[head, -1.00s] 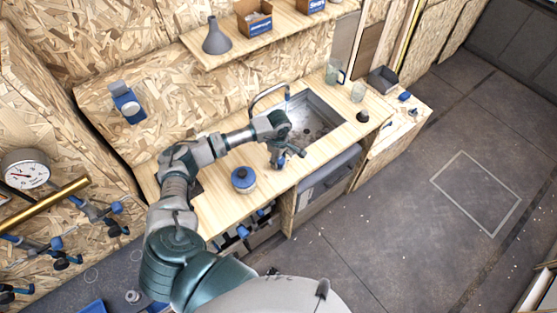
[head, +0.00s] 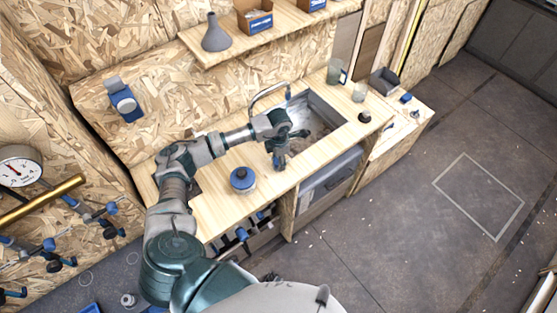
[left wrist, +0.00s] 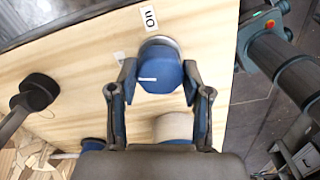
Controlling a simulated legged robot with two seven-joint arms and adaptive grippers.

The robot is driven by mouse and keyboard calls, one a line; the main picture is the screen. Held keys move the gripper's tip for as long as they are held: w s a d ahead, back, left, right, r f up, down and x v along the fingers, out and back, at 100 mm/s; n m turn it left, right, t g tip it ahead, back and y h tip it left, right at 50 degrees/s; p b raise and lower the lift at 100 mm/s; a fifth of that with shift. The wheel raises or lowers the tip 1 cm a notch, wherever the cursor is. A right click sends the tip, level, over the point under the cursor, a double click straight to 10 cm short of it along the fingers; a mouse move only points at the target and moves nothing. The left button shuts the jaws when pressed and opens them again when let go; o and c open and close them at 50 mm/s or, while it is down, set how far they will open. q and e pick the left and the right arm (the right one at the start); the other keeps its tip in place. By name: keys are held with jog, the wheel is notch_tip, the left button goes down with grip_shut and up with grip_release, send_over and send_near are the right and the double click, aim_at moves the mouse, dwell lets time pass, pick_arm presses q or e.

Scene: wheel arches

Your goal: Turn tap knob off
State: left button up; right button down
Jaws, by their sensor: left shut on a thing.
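The tap knob (left wrist: 160,68) is blue and round with a pale base, and sits on the wooden worktop in the left wrist view. Its white pointer line lies roughly level, toward the left of the knob. A white label reading "ON" (left wrist: 148,18), upside down, is just above it. My left gripper (left wrist: 160,88) is shut on the knob, one finger at each side. In the head view my left gripper (head: 281,158) is at the front edge of the worktop, before the sink (head: 322,112) and curved tap (head: 268,92), and hides the knob. My right gripper is out of view.
A shelf (head: 260,37) runs above. The floor at right is clear.

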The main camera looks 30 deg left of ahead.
pick_arm(q)
jog(key=shift+w+r+n, duration=0.1)
jog(key=shift+n, duration=0.7)
jog(key=shift+w+r+n, duration=0.1)
jog(key=shift+n, duration=0.7)
jog(key=o, duration=1)
jog(key=shift+o, duration=0.8)
jog(key=shift+f, duration=0.1)
jog(key=shift+r, duration=0.2)
notch_tip(320, 180, up, 11)
jog(key=shift+r, duration=0.2)
jog(key=shift+a, duration=0.1)
